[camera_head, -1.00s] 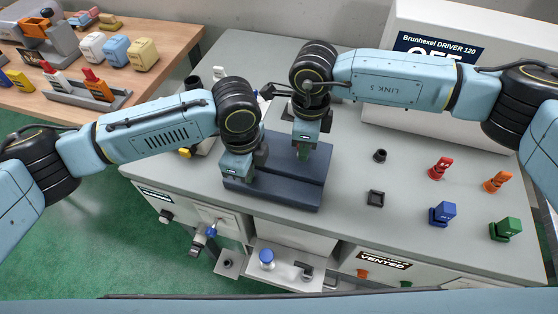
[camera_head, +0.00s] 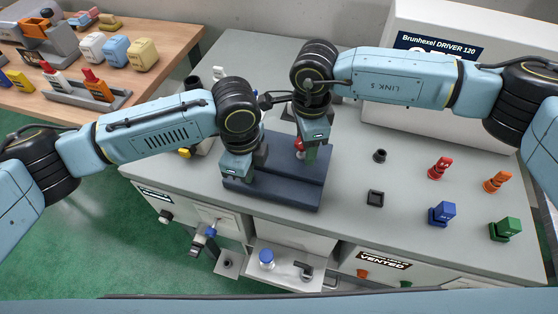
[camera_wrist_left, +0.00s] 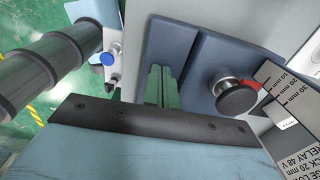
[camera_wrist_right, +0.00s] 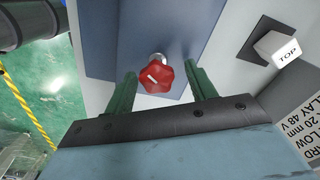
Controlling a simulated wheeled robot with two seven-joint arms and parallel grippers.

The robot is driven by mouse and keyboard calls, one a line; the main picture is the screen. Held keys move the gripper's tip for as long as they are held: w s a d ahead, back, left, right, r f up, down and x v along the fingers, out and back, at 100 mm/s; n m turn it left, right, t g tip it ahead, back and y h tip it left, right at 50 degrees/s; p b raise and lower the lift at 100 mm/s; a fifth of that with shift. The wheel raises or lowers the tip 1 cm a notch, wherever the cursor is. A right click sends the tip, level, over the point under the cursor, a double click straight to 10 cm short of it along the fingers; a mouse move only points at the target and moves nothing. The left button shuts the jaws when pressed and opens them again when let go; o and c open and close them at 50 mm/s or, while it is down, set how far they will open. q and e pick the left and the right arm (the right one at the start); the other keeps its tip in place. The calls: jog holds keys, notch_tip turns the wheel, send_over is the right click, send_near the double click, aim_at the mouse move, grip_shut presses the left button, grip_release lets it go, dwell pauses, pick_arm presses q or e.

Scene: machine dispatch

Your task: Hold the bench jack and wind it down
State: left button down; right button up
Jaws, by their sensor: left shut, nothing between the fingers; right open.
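A dark blue block in two parts (camera_head: 290,194), which I take as the bench jack, lies on the grey bench. A red lobed knob (camera_wrist_right: 158,77) on a silver shaft stands on it; it also shows in the head view (camera_head: 299,147). My right gripper (camera_wrist_right: 162,86) is open, its green fingers either side of the knob with gaps; contact is not visible. My left gripper (camera_wrist_left: 162,72) is shut and empty over the block's left part. In the left wrist view a dark round knob (camera_wrist_left: 237,98) with a silver disc and some red behind it stands right of those fingers.
A millimetre scale (camera_wrist_left: 285,90) shows beside the block. A white TOP block (camera_wrist_right: 280,48) sits to the right. Red (camera_head: 440,167), orange (camera_head: 497,182), blue (camera_head: 442,213) and green (camera_head: 505,229) pieces stand at the bench's right. A white cabinet (camera_head: 430,115) stands behind.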

pick_arm(q)
jog(key=shift+s+a+f, duration=0.15)
jog(key=shift+s+f, duration=0.05)
jog(key=shift+f, duration=0.2)
pick_arm(e)
jog(key=shift+s+r, duration=0.1)
jog(key=shift+r, duration=1.85)
pick_arm(q)
jog(key=shift+w+r+p, duration=0.15)
jog(key=shift+r+p, duration=0.7)
jog(key=shift+p, duration=0.1)
pick_arm(e)
jog(key=shift+w+r, duration=0.2)
jog(key=shift+r, duration=0.7)
pick_arm(q)
notch_tip(320, 180, up, 6)
jog(key=p, duration=0.6)
jog(key=shift+p, duration=0.4)
jog(key=shift+f, duration=0.1)
pick_arm(e)
notch_tip(320, 180, up, 7)
jog(key=shift+s+f, duration=0.15)
jog(key=shift+f, duration=0.05)
